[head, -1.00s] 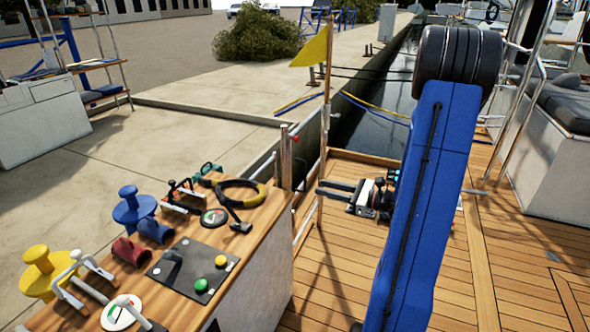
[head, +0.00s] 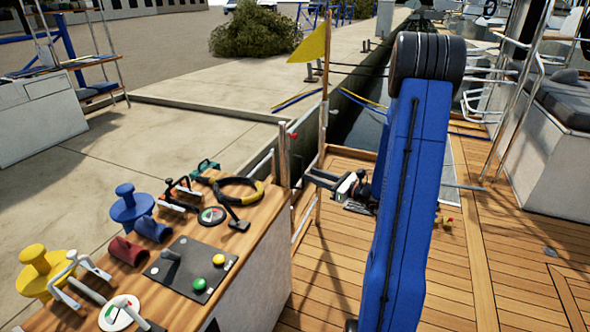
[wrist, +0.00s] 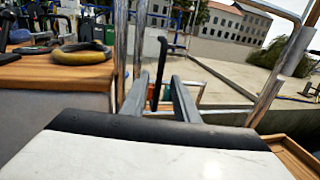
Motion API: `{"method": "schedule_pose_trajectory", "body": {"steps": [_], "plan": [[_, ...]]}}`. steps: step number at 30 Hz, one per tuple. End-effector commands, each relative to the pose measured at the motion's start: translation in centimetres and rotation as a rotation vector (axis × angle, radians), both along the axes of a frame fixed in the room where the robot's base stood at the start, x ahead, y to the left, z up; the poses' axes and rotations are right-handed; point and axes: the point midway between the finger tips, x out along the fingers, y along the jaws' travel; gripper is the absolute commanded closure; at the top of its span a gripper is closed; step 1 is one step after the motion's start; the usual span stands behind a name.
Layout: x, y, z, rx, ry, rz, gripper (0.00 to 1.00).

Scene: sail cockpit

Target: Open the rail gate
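A steel rail post (head: 284,155) with a small red knob (head: 294,137) stands at the deck edge, behind the console; which rails form the gate is not clear. In the wrist view, two upright steel tubes (wrist: 120,50) stand left of centre and a thick bent steel rail (wrist: 283,72) stands at right. My gripper (head: 312,179) is right of the post at about rail height. In the wrist view its two fingers (wrist: 158,98) are apart, with a dark upright bar (wrist: 160,65) showing beyond the space between them. I see no contact. My arm hides part of the deck.
A wooden-topped console (head: 250,238) with winches, levers and buttons stands at left. A yellow flag (head: 309,48) hangs on a thin pole close to my gripper. Open teak deck (head: 330,280) lies in front; the concrete quay (head: 190,160) lies beyond.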

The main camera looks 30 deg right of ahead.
Motion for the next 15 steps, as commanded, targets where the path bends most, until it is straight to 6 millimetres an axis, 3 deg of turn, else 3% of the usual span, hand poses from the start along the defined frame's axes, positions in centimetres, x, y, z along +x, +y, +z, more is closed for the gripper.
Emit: {"method": "schedule_pose_trajectory", "body": {"steps": [15], "plan": [[6.7, 3.4, 0.0, 0.0, 0.0, 0.002, 0.73]]}}
